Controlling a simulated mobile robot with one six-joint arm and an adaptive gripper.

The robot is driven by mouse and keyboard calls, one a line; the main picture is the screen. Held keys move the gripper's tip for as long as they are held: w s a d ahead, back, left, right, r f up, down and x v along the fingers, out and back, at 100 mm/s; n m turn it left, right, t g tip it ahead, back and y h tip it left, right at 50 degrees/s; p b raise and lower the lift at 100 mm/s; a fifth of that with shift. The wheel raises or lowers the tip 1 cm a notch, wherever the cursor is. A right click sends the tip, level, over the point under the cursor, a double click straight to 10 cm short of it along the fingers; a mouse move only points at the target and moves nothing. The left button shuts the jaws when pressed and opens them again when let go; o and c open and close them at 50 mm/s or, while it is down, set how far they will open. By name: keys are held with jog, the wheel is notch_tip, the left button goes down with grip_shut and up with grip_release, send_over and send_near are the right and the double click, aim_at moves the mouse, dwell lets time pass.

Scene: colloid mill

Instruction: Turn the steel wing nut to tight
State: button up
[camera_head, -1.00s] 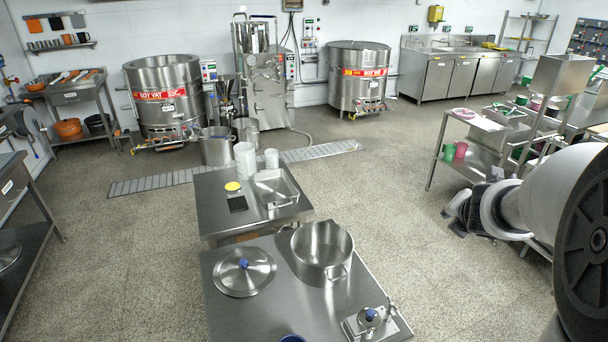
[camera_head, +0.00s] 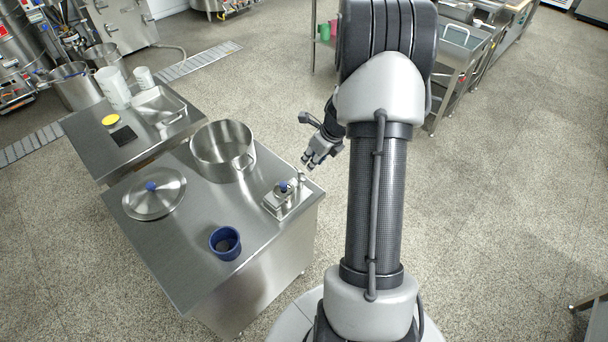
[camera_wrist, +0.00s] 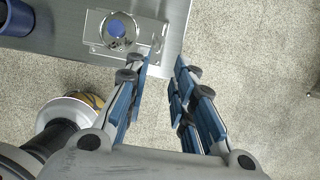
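A small steel device on a flat plate (camera_head: 287,202) stands at the right edge of the front steel table, with a blue-topped round part (camera_head: 284,187) on it. A small steel upright piece (camera_head: 301,178) at the plate's far right corner looks like the wing nut; its wings are too small to make out. In the wrist view the plate (camera_wrist: 97,29) is at the top, with the small steel piece (camera_wrist: 157,43) at its right side. My gripper (camera_head: 312,164) is just beyond that corner, apart from it. In the wrist view my gripper (camera_wrist: 162,70) is open and empty.
On the front table are a steel pot (camera_head: 222,152), a lid with a blue knob (camera_head: 153,192) and a blue cup (camera_head: 225,243). A second table (camera_head: 82,138) adjoins on the far left. Open floor (camera_head: 500,200) lies to the right.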

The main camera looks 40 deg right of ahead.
aim_at(303, 173)
jog(key=b+x, duration=0.3)
jog(key=x, duration=0.6)
jog(key=shift+w+f, duration=0.1)
jog(key=shift+f, duration=0.05)
jog(key=shift+c, duration=0.3)
grip_shut()
